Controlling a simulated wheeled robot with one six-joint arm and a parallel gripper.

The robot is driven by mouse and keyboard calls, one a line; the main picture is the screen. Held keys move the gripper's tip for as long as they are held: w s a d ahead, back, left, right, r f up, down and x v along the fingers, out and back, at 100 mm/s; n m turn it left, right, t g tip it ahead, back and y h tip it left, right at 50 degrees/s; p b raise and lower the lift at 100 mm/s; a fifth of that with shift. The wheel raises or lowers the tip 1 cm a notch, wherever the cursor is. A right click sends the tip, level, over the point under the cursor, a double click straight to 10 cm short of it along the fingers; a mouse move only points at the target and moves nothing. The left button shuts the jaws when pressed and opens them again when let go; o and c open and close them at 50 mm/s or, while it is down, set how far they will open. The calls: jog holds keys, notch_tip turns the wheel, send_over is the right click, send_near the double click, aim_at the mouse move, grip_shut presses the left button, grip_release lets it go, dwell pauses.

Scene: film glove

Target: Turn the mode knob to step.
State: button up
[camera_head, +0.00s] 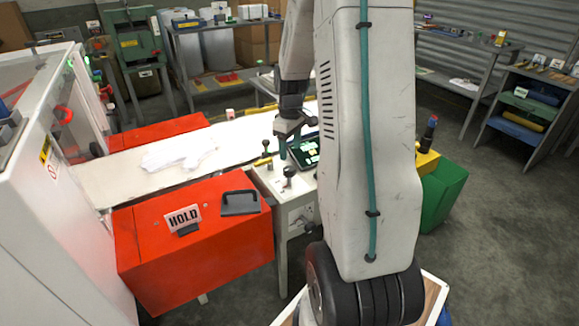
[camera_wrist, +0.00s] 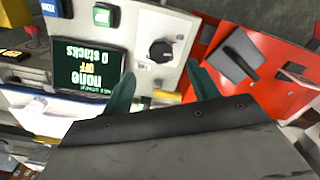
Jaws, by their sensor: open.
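The black mode knob (camera_wrist: 160,50) stands on a pale control panel (camera_wrist: 146,20) in the wrist view, its pointer setting too small to read. In the head view my gripper is over the panel by the screen (camera_head: 305,153), partly hidden by my arm.
Green (camera_wrist: 106,15) and blue (camera_wrist: 52,7) buttons sit near the screen. A white belt (camera_head: 130,175) carries white gloves (camera_head: 178,152). A green bin (camera_head: 443,195) stands right.

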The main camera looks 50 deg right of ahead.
aim_at(290, 169)
notch_tip(290, 169, down, 8)
jog(key=shift+r, duration=0.1)
dwell(0.4)
jog(key=c, duration=1)
